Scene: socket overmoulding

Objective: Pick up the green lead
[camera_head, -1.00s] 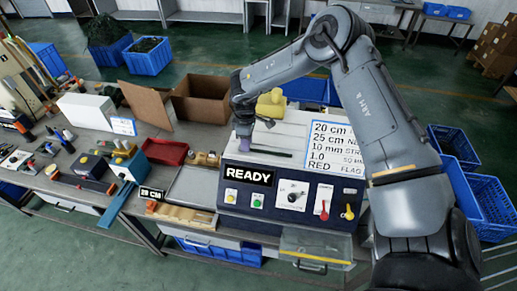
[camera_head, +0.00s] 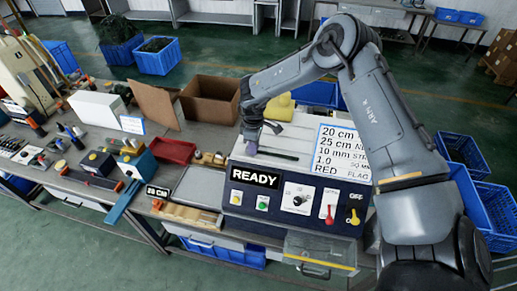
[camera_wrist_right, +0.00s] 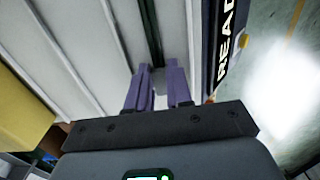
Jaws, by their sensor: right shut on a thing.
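My right gripper (camera_head: 251,149) is low over the white top of the machine with the READY panel (camera_head: 255,178). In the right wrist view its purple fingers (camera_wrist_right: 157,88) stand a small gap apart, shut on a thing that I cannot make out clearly. A dark, slightly greenish strip (camera_wrist_right: 152,30) runs along the machine top up to the fingers. In the head view a black strip (camera_head: 278,155) lies just right of the fingertips. I cannot tell whether either is the green lead. My left gripper is not in view.
A yellow thing (camera_head: 281,107) stands behind the machine top. A white sign with printed text (camera_head: 343,150) is at its right. A red tray (camera_head: 172,151) and an open cardboard box (camera_head: 209,101) are to the left. A grey tray (camera_head: 199,187) lies beside the machine.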

